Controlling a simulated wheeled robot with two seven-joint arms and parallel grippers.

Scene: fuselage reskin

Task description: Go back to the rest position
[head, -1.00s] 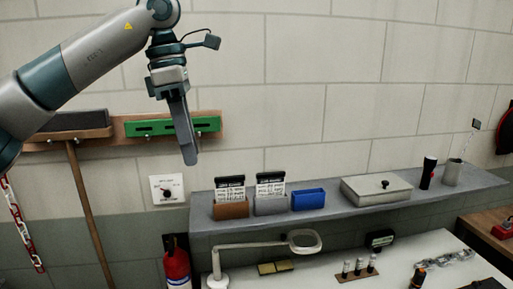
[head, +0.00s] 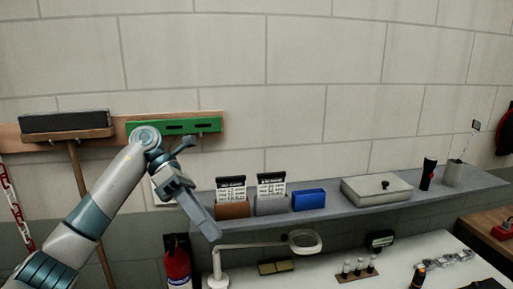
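My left gripper (head: 205,222) shows in the head view at the left, pointing down and to the right. It appears in front of the left end of the grey shelf (head: 340,208), left of the brown card holder. I see its fingers edge-on as one block, so I cannot tell whether they are open or shut. No held object shows at its tip. My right gripper is out of the picture.
A red fire extinguisher (head: 177,264) stands below my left gripper. A magnifier lamp (head: 303,241) is on the white bench (head: 405,268). The shelf carries card holders, a blue box (head: 308,200) and a lidded box (head: 376,190). A broom (head: 66,123) hangs at the left.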

